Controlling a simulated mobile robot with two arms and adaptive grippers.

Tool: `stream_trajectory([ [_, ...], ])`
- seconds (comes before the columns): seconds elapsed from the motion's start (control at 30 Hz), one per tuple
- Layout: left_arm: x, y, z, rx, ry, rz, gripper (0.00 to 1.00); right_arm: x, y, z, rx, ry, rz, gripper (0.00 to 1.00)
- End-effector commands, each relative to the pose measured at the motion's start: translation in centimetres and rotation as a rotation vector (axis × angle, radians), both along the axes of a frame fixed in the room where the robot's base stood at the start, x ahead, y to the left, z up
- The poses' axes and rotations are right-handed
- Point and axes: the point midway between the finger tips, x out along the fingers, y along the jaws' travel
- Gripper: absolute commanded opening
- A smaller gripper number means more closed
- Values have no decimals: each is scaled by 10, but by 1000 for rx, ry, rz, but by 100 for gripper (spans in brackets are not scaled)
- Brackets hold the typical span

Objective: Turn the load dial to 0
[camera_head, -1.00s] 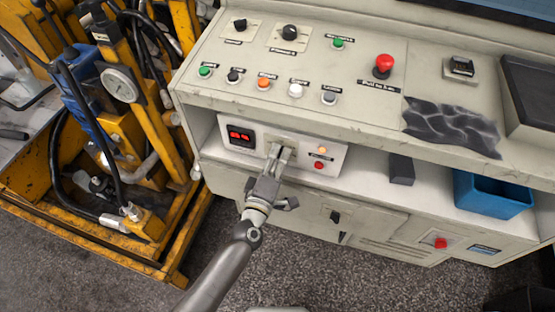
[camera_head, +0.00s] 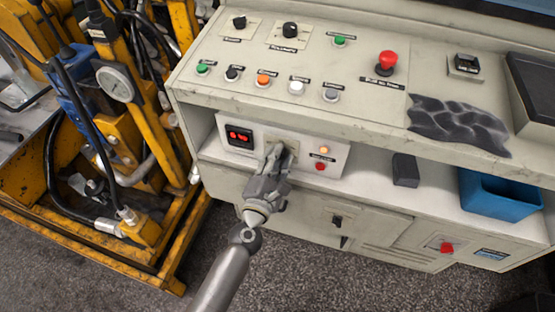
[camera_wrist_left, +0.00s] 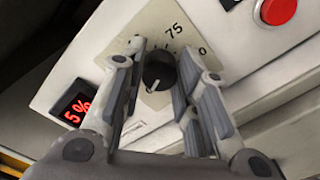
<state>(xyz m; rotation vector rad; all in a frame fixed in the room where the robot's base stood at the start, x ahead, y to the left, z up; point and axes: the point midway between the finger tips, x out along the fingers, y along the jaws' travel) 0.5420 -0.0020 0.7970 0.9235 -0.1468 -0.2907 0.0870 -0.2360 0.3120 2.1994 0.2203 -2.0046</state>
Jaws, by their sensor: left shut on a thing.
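The load dial (camera_wrist_left: 158,72) is a black round knob with a white pointer mark on a beige scale plate (camera_wrist_left: 130,45). In the left wrist view, its pointer faces the lower left of the picture. The number 75 and a partly hidden number show on the scale. My left gripper (camera_head: 279,150) is at the front of the white control box (camera_head: 312,146), its fingers on both sides of the dial, shut on it. In the head view the gripper hides the dial.
A lit orange lamp (camera_head: 323,150) and a red button (camera_head: 319,167) are on the box, right of the gripper. The console shelf (camera_head: 300,108) overhangs above. A dark block (camera_head: 405,170) and a blue bin (camera_head: 498,194) stand to the right.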

Motion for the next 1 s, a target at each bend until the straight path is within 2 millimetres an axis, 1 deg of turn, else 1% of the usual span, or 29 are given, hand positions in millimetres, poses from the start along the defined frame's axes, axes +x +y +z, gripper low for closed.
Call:
stream_trajectory([
  [0.1,0,0,-1,-62,22,0,4,0,0,-3,0,0,0,40],
  [0.3,0,0,-1,-129,44,0,4,0,0,-4,0,0,0,40],
  [0.87,0,0,-1,-157,55,0,4,0,0,-5,0,1,0,40],
  [0.9,0,0,-1,-157,55,0,30,0,0,-5,0,1,0,40],
  [1.0,0,0,-1,-157,53,0,42,-1,0,-5,0,1,0,40],
])
